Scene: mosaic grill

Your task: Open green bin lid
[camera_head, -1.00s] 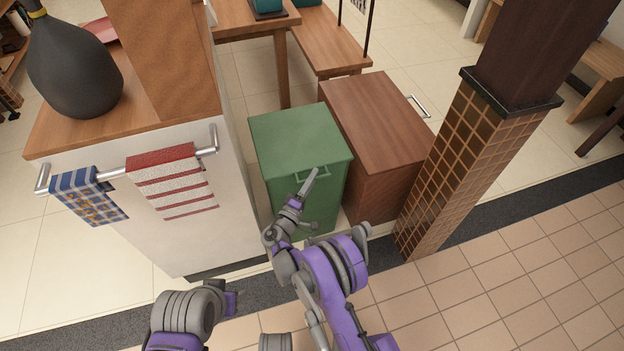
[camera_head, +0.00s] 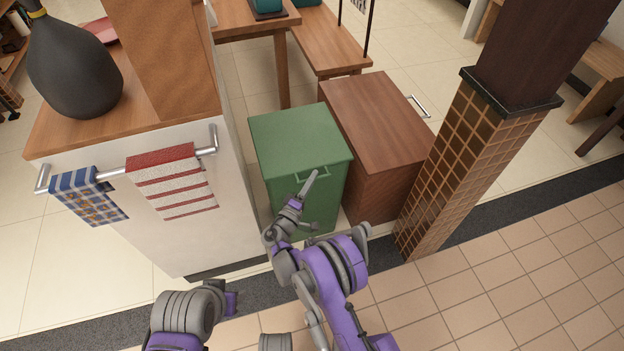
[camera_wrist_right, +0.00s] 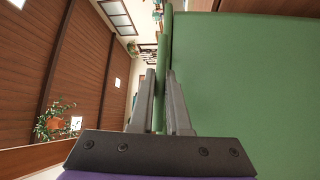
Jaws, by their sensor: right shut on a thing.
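The green bin (camera_head: 318,205) stands between the white counter and a brown cabinet. Its flat green lid (camera_head: 298,138) lies closed on top, with a green handle (camera_head: 318,173) on the front just below the lid edge. My right gripper (camera_head: 312,178) is at this handle. In the right wrist view, the two grey fingers of my right gripper (camera_wrist_right: 162,95) are shut on the thin green handle (camera_wrist_right: 160,85), and the green bin front (camera_wrist_right: 245,90) fills the right side. At the lower left of the head view, part of my left arm shows, but its gripper fingers do not.
A brown wooden cabinet (camera_head: 375,120) stands right beside the bin. A tiled pillar (camera_head: 470,165) is farther right. At left is a white counter (camera_head: 190,230) with a towel rail (camera_head: 205,150). Tiled floor in front at right is clear.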

